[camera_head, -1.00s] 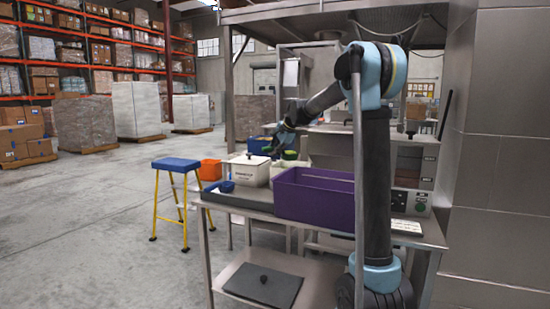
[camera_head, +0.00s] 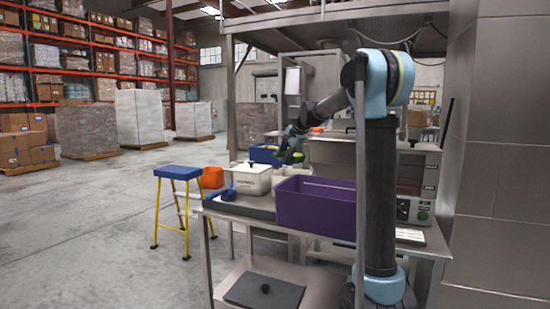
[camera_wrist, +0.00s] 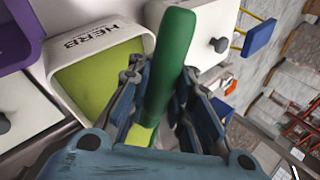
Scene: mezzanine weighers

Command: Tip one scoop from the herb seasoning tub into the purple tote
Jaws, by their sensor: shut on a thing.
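My gripper (camera_wrist: 160,95) is shut on a green scoop's handle (camera_wrist: 172,50). The scoop's bowl is not clearly seen. The herb seasoning tub (camera_wrist: 98,40) is white, marked HERB, open, and shows a level of green seasoning (camera_wrist: 95,80); in the wrist view it lies beside and behind the fingers. In the head view my gripper (camera_head: 290,150) is small, behind the near tubs, and the herb tub is mostly hidden. The purple tote (camera_head: 315,207) stands at the bench's front, nearer the camera than my gripper; its edge also shows in the wrist view (camera_wrist: 14,40).
A lidded white tub (camera_head: 250,182) and a blue scoop (camera_head: 229,191) are left of the tote. A blue bin (camera_head: 264,154) is behind. A blue-topped stool (camera_head: 178,172) and orange bucket (camera_head: 212,177) stand left.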

